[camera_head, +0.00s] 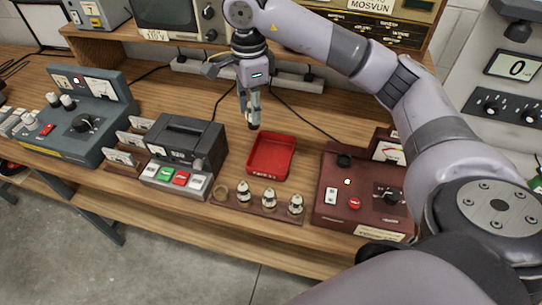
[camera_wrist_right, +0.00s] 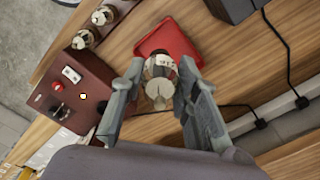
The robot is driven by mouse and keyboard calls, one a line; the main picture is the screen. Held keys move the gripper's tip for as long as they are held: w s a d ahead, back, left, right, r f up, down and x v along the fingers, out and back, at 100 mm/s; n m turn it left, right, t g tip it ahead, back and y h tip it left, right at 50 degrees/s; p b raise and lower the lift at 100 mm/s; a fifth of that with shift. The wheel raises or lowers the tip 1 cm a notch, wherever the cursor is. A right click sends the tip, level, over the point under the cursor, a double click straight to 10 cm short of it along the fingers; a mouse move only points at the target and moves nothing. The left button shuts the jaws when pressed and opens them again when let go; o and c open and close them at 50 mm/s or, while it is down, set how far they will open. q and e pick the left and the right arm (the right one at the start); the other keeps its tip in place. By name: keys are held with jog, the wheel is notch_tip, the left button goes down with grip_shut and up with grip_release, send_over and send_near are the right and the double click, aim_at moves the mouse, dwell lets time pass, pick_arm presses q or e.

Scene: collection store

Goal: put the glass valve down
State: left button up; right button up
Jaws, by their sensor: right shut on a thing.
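My right gripper (camera_head: 252,112) hangs above the bench, behind the red tray (camera_head: 249,169). Its fingers are shut on a glass valve (camera_wrist_right: 160,82), which shows between the fingertips in the wrist view with its pale round end toward the camera. In the head view the fingers largely hide the valve. The red tray looks empty in the head view; part of it shows beyond the valve in the wrist view (camera_wrist_right: 180,33). A wooden strip (camera_head: 283,213) in front of the tray holds three upright valves, with an empty round socket at its left end. My left gripper is not visible.
A dark grey device (camera_head: 184,140) with coloured buttons stands left of the tray, and a maroon instrument box (camera_head: 340,196) stands right. A blue-grey meter unit (camera_head: 92,110) is at far left. Cables cross the back; wood around the tray is free.

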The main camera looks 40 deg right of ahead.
jog(key=w+d+m, duration=0.2)
jog(key=d+m, duration=0.3)
jog(key=m, duration=0.6)
jog(key=m+p, duration=0.2)
jog(key=m, duration=0.1)
send_over(272, 159)
notch_tip(272, 159, down, 14)
notch_tip(272, 159, down, 5)
jog(key=shift+w+f+p, duration=0.1)
jog(key=shift+f+p, duration=0.05)
jog(key=shift+p, duration=0.3)
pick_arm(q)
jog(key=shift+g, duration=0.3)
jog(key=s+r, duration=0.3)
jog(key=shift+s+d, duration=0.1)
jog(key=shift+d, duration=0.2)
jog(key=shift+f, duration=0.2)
pick_arm(e)
jog(key=shift+f, duration=0.1)
